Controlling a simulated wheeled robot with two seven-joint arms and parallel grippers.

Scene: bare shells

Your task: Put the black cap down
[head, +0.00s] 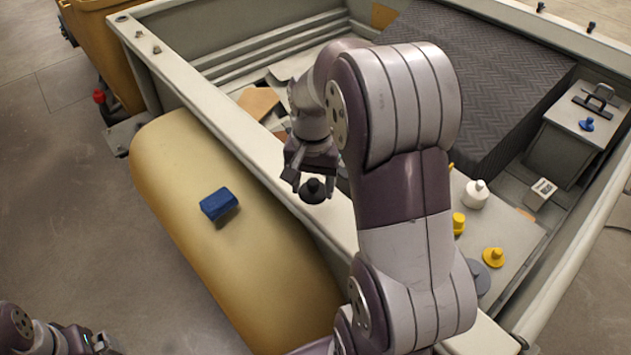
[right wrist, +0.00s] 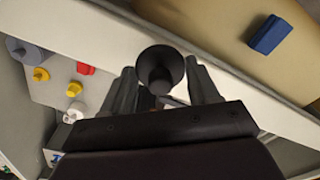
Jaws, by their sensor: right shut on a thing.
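The black cap (head: 313,190) is held in my right gripper (head: 308,176), above the inner side of the shell's pale wall in the head view. The right wrist view shows the black cap (right wrist: 160,70) between the two fingers of my right gripper (right wrist: 163,82), its round wide end facing the camera. I cannot tell whether the cap touches anything below. My left gripper (head: 95,343) is at the lower left corner of the head view, partly cut off, and its fingers are too unclear to read.
A blue block (head: 219,204) lies on the tan rounded fender (head: 160,150). Inside the shell stand a white bottle-like piece (head: 476,194), yellow caps (head: 493,258) and a grey disc (head: 478,277). A blue cap (head: 587,124) sits on a grey box (head: 565,145) at the right.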

